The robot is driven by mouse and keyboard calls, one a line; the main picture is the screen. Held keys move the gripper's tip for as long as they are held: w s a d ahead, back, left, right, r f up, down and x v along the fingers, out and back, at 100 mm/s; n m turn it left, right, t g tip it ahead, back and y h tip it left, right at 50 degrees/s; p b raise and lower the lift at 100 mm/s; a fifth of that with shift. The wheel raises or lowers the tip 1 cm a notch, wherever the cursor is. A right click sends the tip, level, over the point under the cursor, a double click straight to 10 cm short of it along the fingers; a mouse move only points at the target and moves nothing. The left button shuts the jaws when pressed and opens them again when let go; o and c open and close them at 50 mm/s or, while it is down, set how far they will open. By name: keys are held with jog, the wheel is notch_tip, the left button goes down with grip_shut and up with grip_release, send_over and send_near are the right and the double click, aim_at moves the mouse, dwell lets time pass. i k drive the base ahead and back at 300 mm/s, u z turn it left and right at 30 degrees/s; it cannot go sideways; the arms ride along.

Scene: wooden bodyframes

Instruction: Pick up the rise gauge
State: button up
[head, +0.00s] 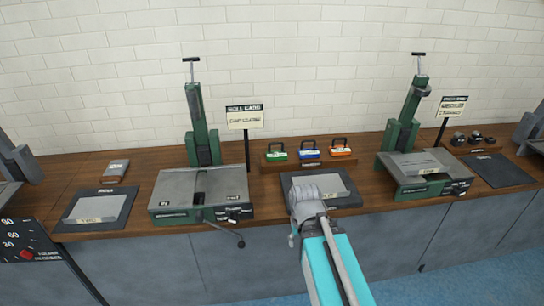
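No label in view legibly reads rise gauge, so I cannot tell which thing it is. Three small handled blocks stand in a row on a wooden rack (296,167) at the back of the bench: a green one (277,155), a blue one (310,154) and an orange one (341,152). My gripper (303,194) is in front of them, over or near a dark mat (347,201) with a grey plate (331,182). My grey wrist and teal arm hide its fingers, so its opening and any contact do not show.
Green-column machines with grey beds stand left (205,188) and right (412,163) of my arm. Sign stands (244,118) (452,108) rise beside them. A mat with a plate (97,207) and a grey block (115,171) lie left. Small dark round pieces (475,138) sit right.

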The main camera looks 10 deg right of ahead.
aim_at(280, 155)
jog(key=z, duration=0.1)
jog(key=i, duration=0.95)
jog(key=u, duration=0.1)
